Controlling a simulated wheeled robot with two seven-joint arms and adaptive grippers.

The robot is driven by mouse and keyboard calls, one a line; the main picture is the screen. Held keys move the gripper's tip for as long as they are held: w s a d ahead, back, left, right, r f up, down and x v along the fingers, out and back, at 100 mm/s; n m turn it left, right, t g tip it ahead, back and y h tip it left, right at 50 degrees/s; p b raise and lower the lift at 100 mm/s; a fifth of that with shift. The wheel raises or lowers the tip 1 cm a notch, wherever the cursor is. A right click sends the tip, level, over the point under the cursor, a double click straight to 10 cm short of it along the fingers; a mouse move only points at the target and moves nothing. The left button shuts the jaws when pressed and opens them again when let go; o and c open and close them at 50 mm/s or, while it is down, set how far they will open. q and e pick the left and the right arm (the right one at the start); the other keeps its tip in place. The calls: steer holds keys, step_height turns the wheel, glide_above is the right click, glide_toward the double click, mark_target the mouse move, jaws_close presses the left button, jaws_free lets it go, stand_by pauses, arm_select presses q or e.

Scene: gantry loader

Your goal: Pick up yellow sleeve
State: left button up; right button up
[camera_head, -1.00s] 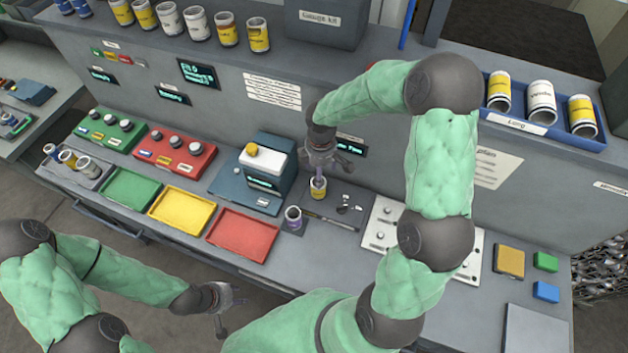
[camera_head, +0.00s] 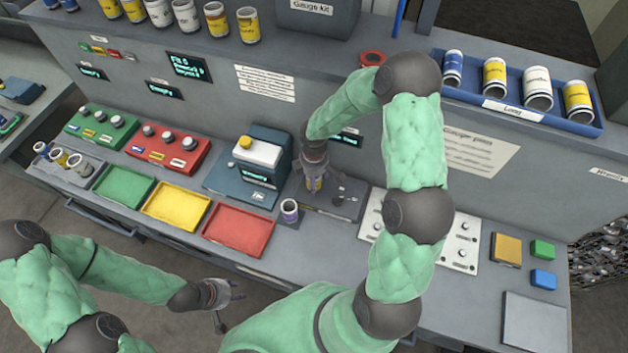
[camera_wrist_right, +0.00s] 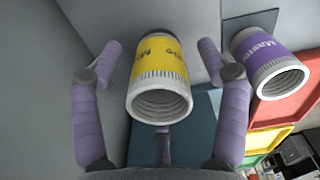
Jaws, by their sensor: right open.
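The yellow sleeve (camera_wrist_right: 160,62), a yellow and white ring with a threaded open end, stands between the purple fingers of my right gripper (camera_wrist_right: 160,48). A gap shows on both sides, so the fingers are open around it without gripping. In the head view the sleeve (camera_head: 314,185) is on the dark pad, partly hidden by my right gripper (camera_head: 313,172). A purple "Master" sleeve (camera_wrist_right: 266,62) stands beside it; it also shows in the head view (camera_head: 289,210). My left gripper (camera_head: 234,293) is open and empty in front of the bench edge.
Yellow (camera_head: 178,205), red (camera_head: 238,229) and green (camera_head: 124,185) trays lie left of the pad. A blue and white gauge box (camera_head: 262,155) stands close by. A white plate with knobs (camera_head: 461,240) is to the right. More sleeves fill the shelf's blue tray (camera_head: 512,112).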

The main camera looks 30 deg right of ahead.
jaws_close()
steer(key=shift+w+r, duration=0.1)
steer(key=shift+r, duration=0.5)
step_height(320, 180, up, 2)
steer(key=shift+r+p, duration=0.2)
steer(key=shift+p, duration=0.15)
steer(key=s+a+r, duration=0.7)
steer(key=s+r, duration=0.2)
steer(key=s, duration=0.3)
steer(key=shift+a+r, duration=0.15)
steer(key=shift+r, duration=0.1)
steer(key=shift+r+p, duration=0.15)
steer(key=shift+p, duration=0.15)
